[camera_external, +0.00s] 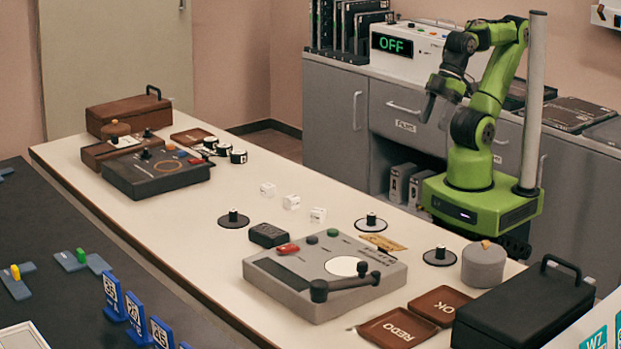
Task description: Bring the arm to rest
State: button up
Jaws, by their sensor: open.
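My green arm stands at the far side of the white table (150,222), on its green base. The arm is folded upward, with its end bent down. My gripper (433,108) is dark and points downward, in front of the cabinet. It is open and empty, apart from everything on the table.
On the table are a grey device (290,290) with a lever, a black box (520,310), REDO (385,340) and OK (425,292) trays, and small white cubes (291,202). A cabinet (330,100) with an OFF display (392,45) stands behind. The table's middle is mostly clear.

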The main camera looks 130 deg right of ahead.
notch_tip(320, 180, up, 10)
jog(key=p, duration=0.9)
jog(key=shift+f+p, duration=0.15)
jog(key=shift+p, duration=0.15)
